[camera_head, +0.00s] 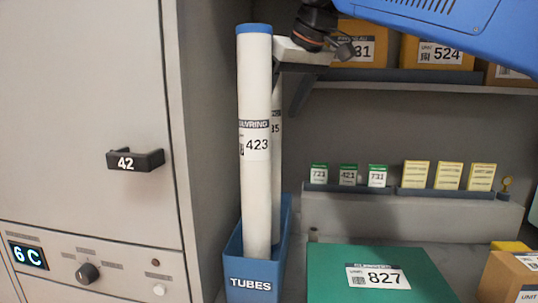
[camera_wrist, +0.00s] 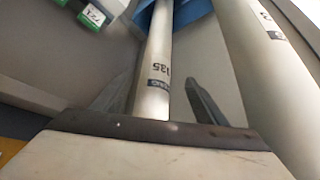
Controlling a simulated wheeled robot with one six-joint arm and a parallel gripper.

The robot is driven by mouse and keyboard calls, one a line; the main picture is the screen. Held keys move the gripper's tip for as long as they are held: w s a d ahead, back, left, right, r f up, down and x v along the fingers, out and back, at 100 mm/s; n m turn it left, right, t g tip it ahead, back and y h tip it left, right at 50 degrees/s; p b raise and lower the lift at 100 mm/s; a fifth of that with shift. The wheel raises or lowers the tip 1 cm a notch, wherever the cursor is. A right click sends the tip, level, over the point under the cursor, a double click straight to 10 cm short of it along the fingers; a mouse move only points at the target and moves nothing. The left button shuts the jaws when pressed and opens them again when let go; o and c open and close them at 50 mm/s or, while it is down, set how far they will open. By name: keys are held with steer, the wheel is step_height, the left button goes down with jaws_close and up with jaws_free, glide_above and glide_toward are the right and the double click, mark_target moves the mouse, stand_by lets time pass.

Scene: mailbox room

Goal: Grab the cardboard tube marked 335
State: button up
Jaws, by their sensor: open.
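The white cardboard tube marked 335 (camera_head: 277,165) stands upright in the blue TUBES bin (camera_head: 251,283). In the head view it is mostly hidden behind the blue-capped tube marked 423 (camera_head: 256,190), and only "35" of its label shows. In the wrist view the 335 tube (camera_wrist: 157,50) runs between the two fingers, its label upside down. My gripper (camera_wrist: 157,88) is open around this tube, with a gap visible on the right side. In the head view my gripper (camera_head: 290,75) is at the tube's upper part. The 423 tube (camera_wrist: 262,70) stands outside the right finger in the wrist view.
A grey cabinet with handle 42 (camera_head: 135,160) stands at the left. A green box marked 827 (camera_head: 375,272) lies right of the bin. Small green and yellow boxes (camera_head: 434,176) stand on a ledge behind. A shelf (camera_head: 400,76) with orange boxes is above.

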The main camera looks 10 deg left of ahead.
mark_target(277, 115)
steer(key=shift+w+x, duration=0.2)
steer(key=shift+x, duration=1.2)
steer(key=shift+w+x, duration=0.2)
steer(key=shift+x, duration=1.2)
steer(key=shift+d+r, duration=0.1)
steer(key=shift+d, duration=0.1)
steer(key=c, duration=1.7)
steer(key=shift+r, duration=0.1)
